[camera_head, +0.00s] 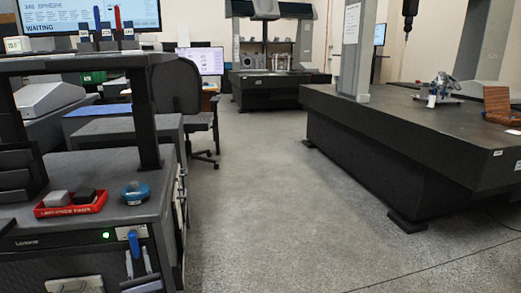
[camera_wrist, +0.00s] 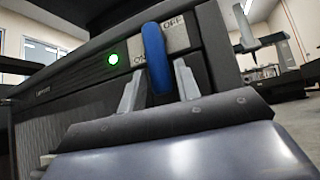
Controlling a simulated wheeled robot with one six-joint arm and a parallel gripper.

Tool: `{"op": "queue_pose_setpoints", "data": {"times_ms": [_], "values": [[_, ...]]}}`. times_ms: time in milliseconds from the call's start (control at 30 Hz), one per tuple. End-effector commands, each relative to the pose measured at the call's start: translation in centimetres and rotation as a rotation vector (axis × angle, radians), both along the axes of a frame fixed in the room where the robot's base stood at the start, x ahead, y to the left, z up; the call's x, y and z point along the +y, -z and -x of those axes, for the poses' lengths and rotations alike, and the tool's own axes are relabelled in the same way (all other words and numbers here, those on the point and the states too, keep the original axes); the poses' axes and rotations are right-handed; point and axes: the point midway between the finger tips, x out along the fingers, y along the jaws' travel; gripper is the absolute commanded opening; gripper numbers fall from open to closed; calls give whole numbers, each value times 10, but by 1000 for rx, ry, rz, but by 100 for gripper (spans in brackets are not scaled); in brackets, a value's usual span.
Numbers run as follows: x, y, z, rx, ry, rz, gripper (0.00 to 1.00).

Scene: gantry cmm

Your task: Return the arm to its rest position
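My gripper (camera_head: 138,262) is low at the left in the head view, in front of the dark cabinet's front panel. Its two grey fingers also show in the wrist view (camera_wrist: 160,72), spread apart. A blue lever (camera_wrist: 153,55) on the panel stands nearly upright between or just beyond the fingertips, with a narrow gap at the right finger. Whether the left finger touches it I cannot tell. The lever also shows in the head view (camera_head: 134,243). The plate (camera_wrist: 176,38) behind it reads ON and OFF. Most of my arm is out of view.
A green light (camera_wrist: 113,59) glows left of the lever. On the cabinet top are a red tray (camera_head: 70,209) with small blocks and a blue round object (camera_head: 136,192). A shelf post (camera_head: 147,125) rises behind. The floor (camera_head: 255,190) to the right is clear, up to a large granite table (camera_head: 400,130).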

Motion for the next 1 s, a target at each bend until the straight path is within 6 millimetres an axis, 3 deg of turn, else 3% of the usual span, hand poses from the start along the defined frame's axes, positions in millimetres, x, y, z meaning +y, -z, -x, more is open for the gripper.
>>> {"op": "queue_pose_setpoints", "data": {"times_ms": [467,1000], "values": [[1,5,5,10,-1,-33,31],[-27,74,68,12,-3,-29,31]]}}
